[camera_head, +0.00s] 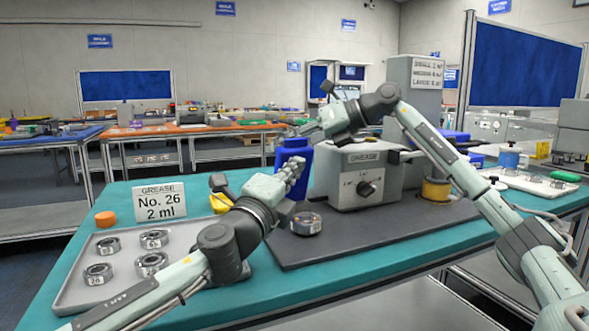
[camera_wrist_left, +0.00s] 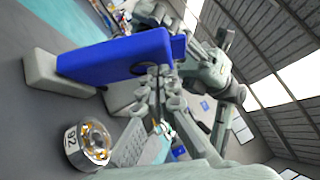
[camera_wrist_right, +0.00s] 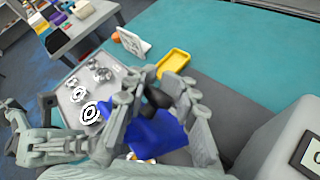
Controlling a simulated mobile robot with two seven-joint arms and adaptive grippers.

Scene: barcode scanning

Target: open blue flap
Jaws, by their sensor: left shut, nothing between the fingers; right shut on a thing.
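The blue flap (camera_head: 293,155) stands at the left side of the grey grease machine (camera_head: 366,157). It shows as a broad blue slab in the left wrist view (camera_wrist_left: 115,60) and below the fingers in the right wrist view (camera_wrist_right: 155,134). My right gripper (camera_head: 312,127) is shut at the flap's upper end; its fingers partly hide the contact, where a black part also shows. My left gripper (camera_head: 294,170) is shut and empty, with its fingertips close in front of the flap; whether they touch cannot be told.
A bearing (camera_head: 306,223) lies on the dark mat (camera_head: 400,232). A tray (camera_head: 75,292) with several bearings, a "No. 26 2 ml" sign (camera_head: 160,203), an orange cap (camera_head: 105,218) and a yellow tray (camera_head: 220,203) stand at the left. The table's front edge is clear.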

